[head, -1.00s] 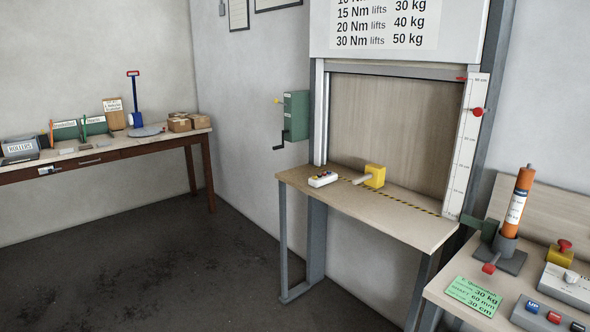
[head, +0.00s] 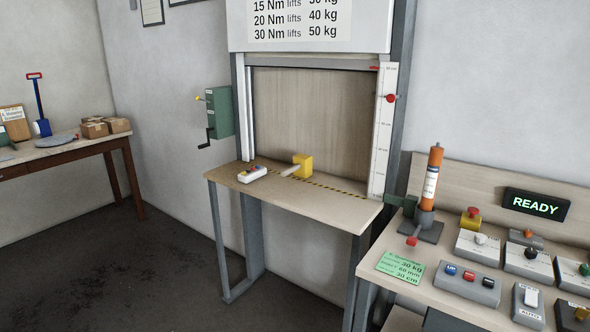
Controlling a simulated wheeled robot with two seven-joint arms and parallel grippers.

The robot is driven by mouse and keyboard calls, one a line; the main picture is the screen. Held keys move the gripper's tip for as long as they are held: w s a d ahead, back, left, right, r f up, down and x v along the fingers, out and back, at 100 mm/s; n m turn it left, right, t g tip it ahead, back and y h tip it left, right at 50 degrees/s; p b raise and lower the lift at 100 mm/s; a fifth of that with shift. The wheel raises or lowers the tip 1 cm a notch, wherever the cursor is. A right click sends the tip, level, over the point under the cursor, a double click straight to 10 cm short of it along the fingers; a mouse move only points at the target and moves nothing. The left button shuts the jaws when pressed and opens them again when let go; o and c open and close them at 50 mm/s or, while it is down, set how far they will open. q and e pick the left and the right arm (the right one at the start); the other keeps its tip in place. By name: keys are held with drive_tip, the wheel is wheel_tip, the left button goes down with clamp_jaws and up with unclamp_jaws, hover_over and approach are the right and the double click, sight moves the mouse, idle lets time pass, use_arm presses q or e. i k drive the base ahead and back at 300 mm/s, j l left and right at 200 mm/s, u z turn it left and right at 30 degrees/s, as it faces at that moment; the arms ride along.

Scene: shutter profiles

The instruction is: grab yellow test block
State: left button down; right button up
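The yellow test block (head: 303,166) stands on the small wooden table under the shutter frame, near its back edge. A pale handle sticks out of its left side toward the front. Nothing touches the block from my side. Neither of my grippers shows in the head view.
A white remote (head: 252,174) with coloured buttons lies left of the block on the shutter table (head: 330,205). A ruler strip (head: 383,130) stands at the table's right. A control bench with an orange cylinder (head: 432,178), button boxes and a READY display (head: 536,204) is at right. Open floor lies at left.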

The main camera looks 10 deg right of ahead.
sight(301, 167)
drive_tip(key=i+j+z, duration=0.2)
drive_tip(key=i+j, duration=0.3)
drive_tip(key=i, duration=0.3)
drive_tip(key=i+j+z, duration=0.15)
drive_tip(key=i+j, duration=0.5)
drive_tip(key=i, duration=0.1)
